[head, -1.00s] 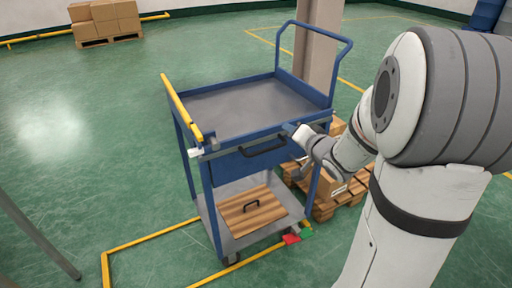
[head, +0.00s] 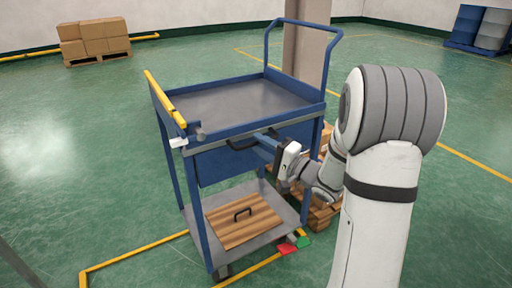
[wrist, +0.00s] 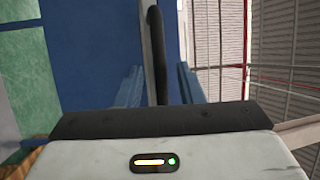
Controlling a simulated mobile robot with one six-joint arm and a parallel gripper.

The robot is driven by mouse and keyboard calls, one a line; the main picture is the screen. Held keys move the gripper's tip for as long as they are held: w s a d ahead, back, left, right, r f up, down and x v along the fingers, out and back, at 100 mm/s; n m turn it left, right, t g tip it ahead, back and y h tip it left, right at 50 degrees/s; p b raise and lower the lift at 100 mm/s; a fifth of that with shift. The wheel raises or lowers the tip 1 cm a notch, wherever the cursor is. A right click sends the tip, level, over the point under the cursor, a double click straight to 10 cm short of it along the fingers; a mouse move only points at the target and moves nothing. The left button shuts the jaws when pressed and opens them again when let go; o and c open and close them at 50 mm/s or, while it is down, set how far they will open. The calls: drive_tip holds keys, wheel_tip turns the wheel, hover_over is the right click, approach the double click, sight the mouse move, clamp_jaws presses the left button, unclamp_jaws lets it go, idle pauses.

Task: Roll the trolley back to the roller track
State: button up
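The blue trolley (head: 308,107) stands upright at the middle of the head view, with a grey top tray, a blue hoop push handle (head: 300,24) at the back right and a yellow bar (head: 163,92) along its left edge. Its front drawer (head: 215,167) looks shut and has a black handle (head: 250,142). My gripper (head: 265,142) is at the right part of this handle. In the wrist view, the black handle (wrist: 157,50) runs between my two blue fingers (wrist: 158,88), with gaps visible on both sides. No roller track can be made out.
A wooden board (head: 243,222) with a black grip lies on the lower shelf. Red and green pedals (head: 296,245) show by the front right wheel. A wooden pallet (head: 322,212) with cartons stands close behind. A pillar rises behind the trolley. Floor to the left is clear.

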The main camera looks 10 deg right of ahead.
drive_tip(key=shift+x, duration=0.95)
drive_tip(key=shift+c, duration=0.3)
clamp_jaws()
